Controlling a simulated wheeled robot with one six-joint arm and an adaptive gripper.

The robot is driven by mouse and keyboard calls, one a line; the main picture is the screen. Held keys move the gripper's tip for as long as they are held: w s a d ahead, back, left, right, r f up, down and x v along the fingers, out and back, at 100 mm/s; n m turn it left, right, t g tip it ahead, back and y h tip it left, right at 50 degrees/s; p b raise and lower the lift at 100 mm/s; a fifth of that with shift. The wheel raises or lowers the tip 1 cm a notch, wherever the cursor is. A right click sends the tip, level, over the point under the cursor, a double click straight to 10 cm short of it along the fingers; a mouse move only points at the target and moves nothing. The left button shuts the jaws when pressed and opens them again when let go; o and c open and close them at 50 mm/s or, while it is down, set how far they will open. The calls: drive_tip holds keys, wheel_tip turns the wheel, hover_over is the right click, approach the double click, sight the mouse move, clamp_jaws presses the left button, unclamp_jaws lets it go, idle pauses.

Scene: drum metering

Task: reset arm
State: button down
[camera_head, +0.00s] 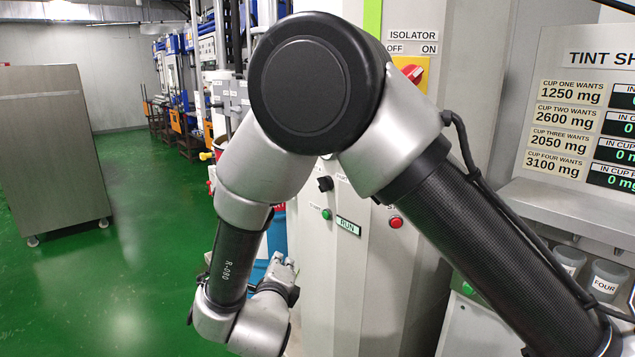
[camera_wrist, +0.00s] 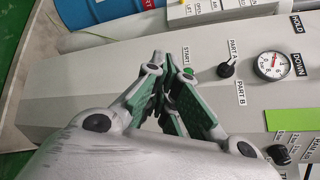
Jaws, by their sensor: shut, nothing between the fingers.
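My arm crosses the middle of the head view, bent at a large dark joint, and hides part of the cabinet behind it. My gripper (camera_head: 281,268) hangs low in front of the pale machine cabinet (camera_head: 335,275). In the wrist view the gripper (camera_wrist: 164,66) has green-padded fingers, shut with nothing held. A green START button (camera_wrist: 189,71), a black PART A/PART B knob (camera_wrist: 227,71) and a round gauge (camera_wrist: 272,65) are on the panel beyond the fingers. Whether the fingers touch the panel cannot be told.
A red isolator switch (camera_head: 413,72) sits high on the cabinet. The tint board (camera_head: 590,110) stands at right above grey cups (camera_head: 607,276). A steel cabinet on casters (camera_head: 50,150) is at left. Green floor (camera_head: 140,260) is clear between. A blue drum (camera_wrist: 95,10) is behind the panel.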

drive_tip(key=s+a+f+n+g+y, duration=0.6)
drive_tip(key=f+n+g, duration=0.25)
drive_tip(key=n, duration=0.45)
drive_tip(key=s+d+r+n+g+h, duration=0.1)
drive_tip(key=s+d+r, duration=0.4)
drive_tip(key=d, duration=1.2)
drive_tip(key=s+d+r+n+g+h, duration=0.1)
drive_tip(key=s+d+r+n+h, duration=0.2)
drive_tip(key=d+r, duration=1)
drive_tip(key=s+d+r+n+g+h, duration=0.1)
drive_tip(key=s+d+r+n, duration=0.6)
drive_tip(key=d, duration=1.3)
drive_tip(key=shift+d+r+h, duration=0.35)
drive_tip(key=shift+r+h, duration=0.05)
drive_tip(key=shift+r, duration=0.5)
